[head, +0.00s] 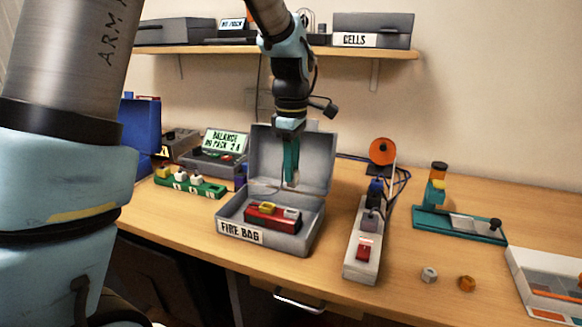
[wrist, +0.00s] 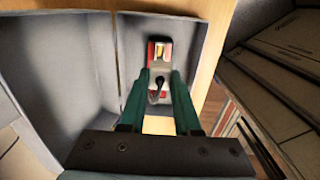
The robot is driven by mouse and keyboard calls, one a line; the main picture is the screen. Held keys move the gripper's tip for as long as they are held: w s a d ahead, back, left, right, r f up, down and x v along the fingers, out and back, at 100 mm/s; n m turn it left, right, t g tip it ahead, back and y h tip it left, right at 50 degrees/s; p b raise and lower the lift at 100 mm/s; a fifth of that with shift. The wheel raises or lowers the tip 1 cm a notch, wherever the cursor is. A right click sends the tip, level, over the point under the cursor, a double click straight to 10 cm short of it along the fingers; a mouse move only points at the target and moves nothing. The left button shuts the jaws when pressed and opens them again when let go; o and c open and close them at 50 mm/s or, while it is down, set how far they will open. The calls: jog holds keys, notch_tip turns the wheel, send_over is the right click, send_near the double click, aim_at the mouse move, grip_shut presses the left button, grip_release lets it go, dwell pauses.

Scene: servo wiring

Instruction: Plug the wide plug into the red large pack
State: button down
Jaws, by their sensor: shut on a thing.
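In the wrist view the red pack (wrist: 152,52) shows just beyond the fingertips. My gripper (head: 291,182) is above the box, in front of the raised lid, pointing down. Its green fingers (wrist: 158,84) are shut on a small dark plug (wrist: 159,82), apparently above the pack. The fingers partly hide it, and I cannot tell its width or whether it touches the pack.
The fire bag's lid (head: 262,150) stands open behind my gripper. A grey power strip (head: 361,262) with a red switch stands to the right. A green board (head: 190,187) with several plugs lies to the left.

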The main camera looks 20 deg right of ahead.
aim_at(292, 187)
jog(key=shift+p, duration=0.35)
jog(key=shift+f+b, duration=1.75)
jog(key=shift+f, duration=1.15)
jog(key=shift+p, duration=0.7)
jog(key=shift+f+b, duration=0.75)
jog(key=shift+f, duration=0.65)
jog(key=c, duration=0.5)
grip_release()
jog(key=shift+c, duration=0.2)
notch_tip(292, 187, up, 10)
jog(key=shift+f+b, duration=0.1)
jog(key=shift+b, duration=0.75)
jog(key=shift+r, duration=0.55)
